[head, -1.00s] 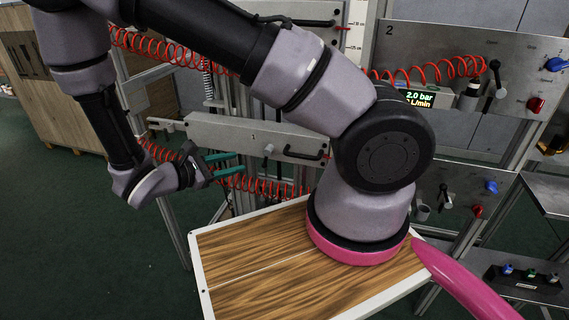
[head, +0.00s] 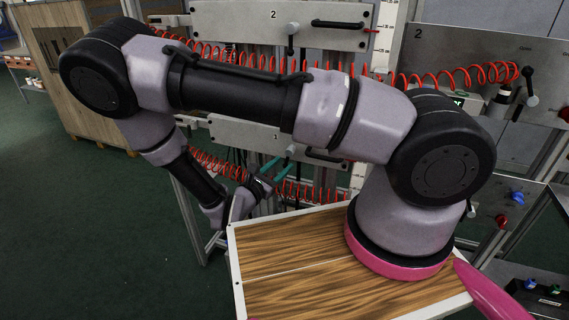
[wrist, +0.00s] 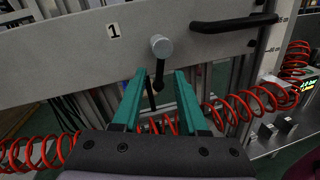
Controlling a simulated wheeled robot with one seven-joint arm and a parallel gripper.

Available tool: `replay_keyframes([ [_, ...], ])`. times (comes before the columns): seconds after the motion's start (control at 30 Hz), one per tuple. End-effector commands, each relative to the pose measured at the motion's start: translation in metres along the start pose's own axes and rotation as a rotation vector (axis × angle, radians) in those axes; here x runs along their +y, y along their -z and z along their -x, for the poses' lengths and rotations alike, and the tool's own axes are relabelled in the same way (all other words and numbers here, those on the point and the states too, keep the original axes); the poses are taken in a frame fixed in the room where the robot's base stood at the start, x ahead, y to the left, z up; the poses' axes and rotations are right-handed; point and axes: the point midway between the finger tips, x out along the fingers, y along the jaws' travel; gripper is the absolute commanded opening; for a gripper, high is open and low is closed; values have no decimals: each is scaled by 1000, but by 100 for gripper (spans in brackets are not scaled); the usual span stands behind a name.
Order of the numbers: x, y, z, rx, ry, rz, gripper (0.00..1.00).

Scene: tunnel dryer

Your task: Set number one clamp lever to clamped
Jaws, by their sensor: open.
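The number one clamp lever (wrist: 159,76) is a short dark lever hanging down from a round grey pivot (wrist: 161,46) on the grey plate marked 1 (wrist: 75,48). In the head view the pivot (head: 291,150) sits just beyond my fingertips, and the plate (head: 232,131) is partly behind my arm. My gripper (wrist: 160,75) has two teal fingers, open and empty. In the wrist view the lever's dark end shows between the fingertips; I cannot tell whether they touch it. My gripper (head: 278,163) also shows in the head view.
A black bar handle (wrist: 234,24) is right of the lever. Red coiled hose (wrist: 250,102) runs below the plate. A second plate marked 2 (head: 330,15) with its own lever (head: 291,40) is above. A wood-topped surface (head: 290,270) lies below my arm.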

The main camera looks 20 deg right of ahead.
Motion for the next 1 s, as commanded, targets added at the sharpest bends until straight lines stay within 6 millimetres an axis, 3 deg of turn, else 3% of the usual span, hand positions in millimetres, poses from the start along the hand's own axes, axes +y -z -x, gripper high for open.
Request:
replay_keyframes([
  [0.2,0,0,-19,-1,0,0,43],
  [0.5,0,0,-21,0,0,0,43],
  [0.6,0,0,-21,0,0,-1,5],
  [0.63,0,0,-21,0,0,-1,0],
  [0.83,-1,0,-21,-4,-2,17,0],
  [1.0,-5,1,-22,-32,-11,161,0],
])
